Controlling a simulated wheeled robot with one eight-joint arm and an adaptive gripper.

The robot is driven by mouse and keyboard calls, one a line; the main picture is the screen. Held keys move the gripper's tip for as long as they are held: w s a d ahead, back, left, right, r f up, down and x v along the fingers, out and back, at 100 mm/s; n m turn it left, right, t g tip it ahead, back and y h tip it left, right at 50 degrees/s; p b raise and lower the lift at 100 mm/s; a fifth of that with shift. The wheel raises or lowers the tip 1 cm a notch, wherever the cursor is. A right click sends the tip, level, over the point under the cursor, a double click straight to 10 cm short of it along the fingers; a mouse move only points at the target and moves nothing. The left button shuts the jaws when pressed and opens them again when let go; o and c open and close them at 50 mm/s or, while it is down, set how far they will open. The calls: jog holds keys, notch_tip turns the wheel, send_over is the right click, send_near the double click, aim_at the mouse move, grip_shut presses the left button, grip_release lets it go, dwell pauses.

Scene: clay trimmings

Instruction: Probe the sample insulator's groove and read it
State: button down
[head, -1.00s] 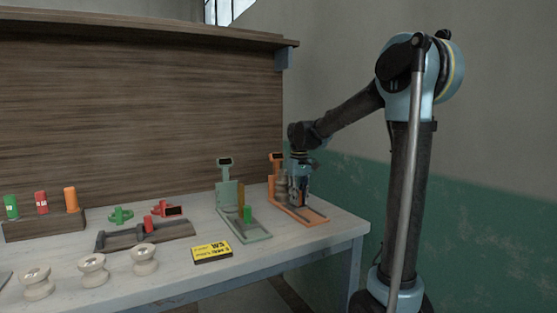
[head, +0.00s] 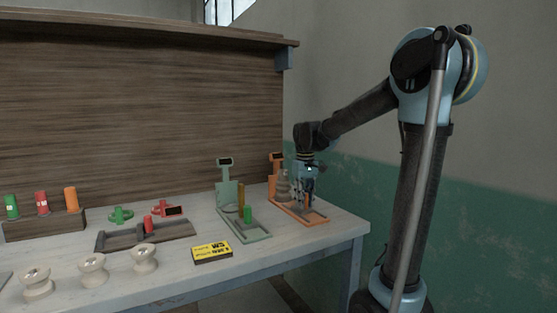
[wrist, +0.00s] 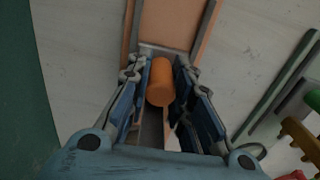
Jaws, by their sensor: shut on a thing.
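The orange gauge stand (head: 313,220) is at the right end of the bench, with a small dark display (head: 276,156) on its post. A pale grey ribbed insulator (head: 282,186) stands on it. My gripper (head: 308,202) is low over the stand's front part, just right of the insulator. In the wrist view, my gripper (wrist: 163,66) has its fingers on both sides of an upright orange cylindrical handle (wrist: 161,82) and is shut on it. The handle rises over a grey channel in the stand. The display's reading is not legible, and the probe contact is hidden.
A yellow card (head: 212,252) lies in front. Several pale spools, such as one (head: 93,270), a grey fixture (head: 175,232) and a rack (head: 45,225) with coloured cylinders are farther left.

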jog(key=shift+s+d, duration=0.35)
jog(key=shift+d, duration=0.05)
dwell(1.2)
jog(key=shift+c, duration=2)
grip_release()
jog(key=shift+r, duration=3.5)
jog(key=shift+m, duration=0.7)
jog(key=s+d+f, duration=0.1)
jog(key=s+d, duration=0.3)
jog(key=s+d+f, duration=0.1)
jog(key=s, duration=0.1)
jog(key=shift+d+f, duration=0.35)
jog(key=shift+d, duration=0.05)
jog(key=s+d+f+m+t, duration=0.1)
jog(key=s+d+f+m, duration=0.1)
jog(key=s+d+f, duration=0.4)
jog(key=s+d+f+m+t, duration=0.1)
jog(key=s+d+f+m, duration=0.2)
jog(key=s+f, duration=1)
jog(key=s+d, duration=0.1)
jog(key=d, duration=0.1)
jog(key=shift+d+f, duration=0.25)
jog(key=shift+d, duration=0.1)
